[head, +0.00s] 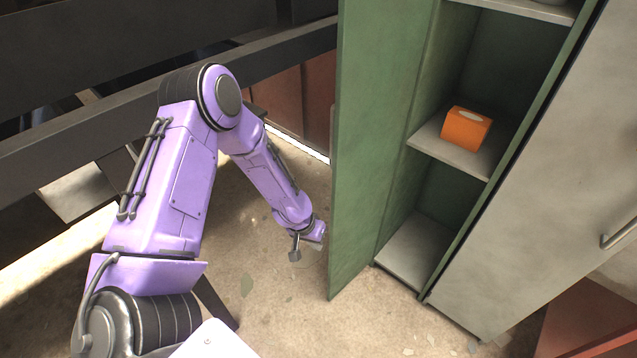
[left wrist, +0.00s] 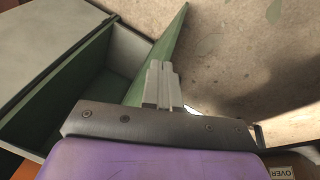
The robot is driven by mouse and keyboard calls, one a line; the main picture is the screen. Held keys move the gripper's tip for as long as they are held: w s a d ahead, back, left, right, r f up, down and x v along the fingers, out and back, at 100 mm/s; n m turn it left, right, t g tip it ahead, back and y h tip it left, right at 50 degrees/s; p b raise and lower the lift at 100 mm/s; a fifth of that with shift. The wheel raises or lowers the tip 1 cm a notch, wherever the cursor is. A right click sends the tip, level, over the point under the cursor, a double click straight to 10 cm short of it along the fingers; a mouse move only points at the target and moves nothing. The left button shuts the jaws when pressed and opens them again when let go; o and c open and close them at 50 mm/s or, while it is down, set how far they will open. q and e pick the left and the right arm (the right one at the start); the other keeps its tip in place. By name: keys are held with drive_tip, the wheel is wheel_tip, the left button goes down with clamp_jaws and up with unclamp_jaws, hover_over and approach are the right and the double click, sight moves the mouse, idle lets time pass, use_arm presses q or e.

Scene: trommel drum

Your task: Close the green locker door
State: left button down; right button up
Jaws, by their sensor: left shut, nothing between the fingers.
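The green locker door (head: 375,120) stands open, swung out to the left of the locker's shelves (head: 455,150). In the left wrist view the door (left wrist: 168,48) is a narrow green wedge just beyond my fingers. My right gripper is out of view.
An orange block-like object (head: 466,129) sits on the middle shelf, inside the locker. A closed grey door (head: 545,190) with a handle is to the right. Dark beams (head: 270,55) run behind my left arm. The floor (head: 290,310) in front is mostly clear.

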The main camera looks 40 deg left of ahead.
use_arm(q)
drive_tip(key=w+a+r+m+h, duration=0.25)
drive_tip(key=w+a+r, duration=0.2)
drive_tip(key=r, duration=0.45)
drive_tip(key=w+a+r+m+h, duration=0.2)
drive_tip(key=w+a+r+m, duration=0.1)
drive_tip(key=a+r, duration=0.4)
drive_tip(key=d+r+p+x, duration=0.1)
drive_tip(key=x, duration=0.8)
drive_tip(key=shift+w+d+t, duration=0.2)
drive_tip(key=shift+d+t, duration=0.2)
drive_tip(key=shift+d, duration=0.05)
drive_tip(key=shift+f+m, duration=0.1)
drive_tip(key=shift+m, duration=0.15)
